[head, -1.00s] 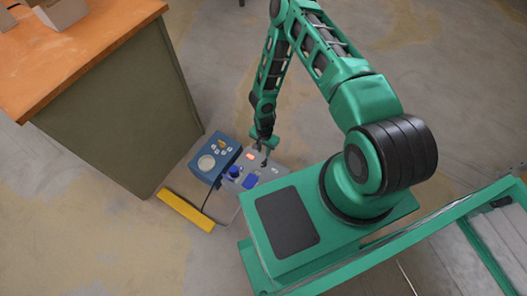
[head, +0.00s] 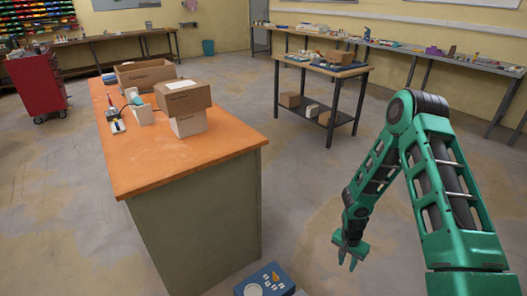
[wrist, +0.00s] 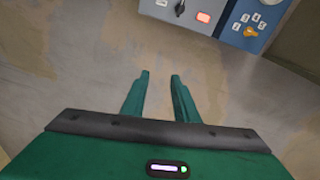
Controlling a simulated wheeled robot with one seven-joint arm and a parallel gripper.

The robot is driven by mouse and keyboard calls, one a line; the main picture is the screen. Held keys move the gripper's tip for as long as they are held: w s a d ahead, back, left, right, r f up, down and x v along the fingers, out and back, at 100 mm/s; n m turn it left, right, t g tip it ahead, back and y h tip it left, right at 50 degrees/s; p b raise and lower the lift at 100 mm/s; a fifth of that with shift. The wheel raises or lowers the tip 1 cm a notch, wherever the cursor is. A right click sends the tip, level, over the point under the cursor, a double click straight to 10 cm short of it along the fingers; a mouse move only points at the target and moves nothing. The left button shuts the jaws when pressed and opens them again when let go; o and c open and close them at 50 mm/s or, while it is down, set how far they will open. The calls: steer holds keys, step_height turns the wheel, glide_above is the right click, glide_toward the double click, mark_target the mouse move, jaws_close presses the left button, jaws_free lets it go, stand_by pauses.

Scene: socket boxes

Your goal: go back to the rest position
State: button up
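My gripper (head: 351,258) hangs at the end of my green arm, to the right of the orange-topped workbench, with its fingers pointing down. In the wrist view the two fingers of my gripper (wrist: 157,80) stand apart with bare floor between them, and nothing is held. A blue box with a dial and small buttons (head: 265,281) shows at the bottom edge of the head view. The same blue box (wrist: 262,22) is at the top right of the wrist view, beside a grey panel with a red button (wrist: 195,12).
The workbench (head: 205,152) carries cardboard boxes (head: 183,97) and small tools. A black-legged table (head: 322,68) with boxes stands behind my arm. A red tool cabinet (head: 37,82) is at the far left. The floor between bench and table is clear.

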steer(key=s+d+r, duration=0.2)
steer(key=d+r, duration=0.2)
steer(key=r, duration=0.6)
steer(key=s+d+r+n+h, duration=0.1)
steer(key=s+d+r, duration=0.2)
steer(key=r, duration=0.7)
steer(key=s+d+r, duration=0.2)
steer(key=d+r, duration=0.2)
steer(key=r, duration=0.7)
steer(key=s+a+r+y, duration=0.1)
steer(key=s+r, duration=0.6)
steer(key=s, duration=0.4)
steer(key=s+a+r+n+y, duration=0.1)
steer(key=s+a+r, duration=0.1)
steer(key=s+r, duration=0.6)
steer(key=s, duration=0.4)
steer(key=shift+s+r+n+y, duration=0.2)
steer(key=shift+s+n+y, duration=0.1)
